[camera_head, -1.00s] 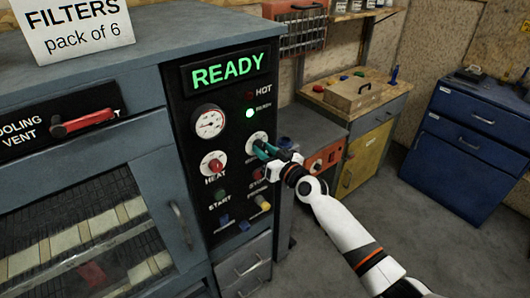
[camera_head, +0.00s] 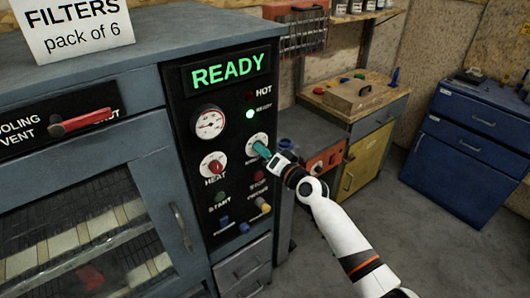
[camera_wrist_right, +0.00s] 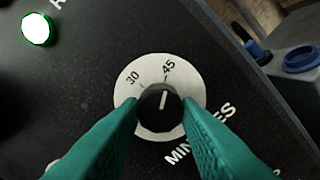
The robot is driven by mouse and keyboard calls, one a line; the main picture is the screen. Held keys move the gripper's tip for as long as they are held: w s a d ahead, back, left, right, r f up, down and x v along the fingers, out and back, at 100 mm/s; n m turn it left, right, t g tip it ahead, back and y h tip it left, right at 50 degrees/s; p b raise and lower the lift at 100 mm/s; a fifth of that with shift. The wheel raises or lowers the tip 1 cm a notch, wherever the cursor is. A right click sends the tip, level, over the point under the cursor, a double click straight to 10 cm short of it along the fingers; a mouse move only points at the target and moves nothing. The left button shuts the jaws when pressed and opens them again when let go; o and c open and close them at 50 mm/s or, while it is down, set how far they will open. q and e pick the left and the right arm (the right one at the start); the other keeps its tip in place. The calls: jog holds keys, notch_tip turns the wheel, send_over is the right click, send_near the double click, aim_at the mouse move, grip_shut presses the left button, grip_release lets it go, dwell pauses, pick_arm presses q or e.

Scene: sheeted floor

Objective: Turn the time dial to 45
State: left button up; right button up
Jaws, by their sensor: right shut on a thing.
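The time dial (camera_head: 257,141) is a white disc on the black control panel, marked MINUTES. In the right wrist view its black knob (camera_wrist_right: 160,105) has a white pointer line, tilted slightly right of straight up in the picture. The line points roughly toward the 45 mark (camera_wrist_right: 168,67), with 30 to its left. My right gripper (camera_head: 262,149) is at the dial, its teal fingers on either side of the knob. It is shut on the knob; the fingers also show in the wrist view (camera_wrist_right: 160,112). The lower part of the dial is partly hidden by the fingers. My left gripper is out of view.
The panel also carries a READY display (camera_head: 228,70), a gauge (camera_head: 209,122), a HEAT dial with red knob (camera_head: 214,166) and several buttons below. A lit green lamp (camera_head: 250,114) is above the dial. A wooden bench (camera_head: 340,100) stands beyond, and floor is free at right.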

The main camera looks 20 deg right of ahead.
jog(key=shift+f, duration=0.1)
dwell(0.3)
jog(key=o, duration=1)
jog(key=b+v, duration=0.2)
jog(key=v, duration=1)
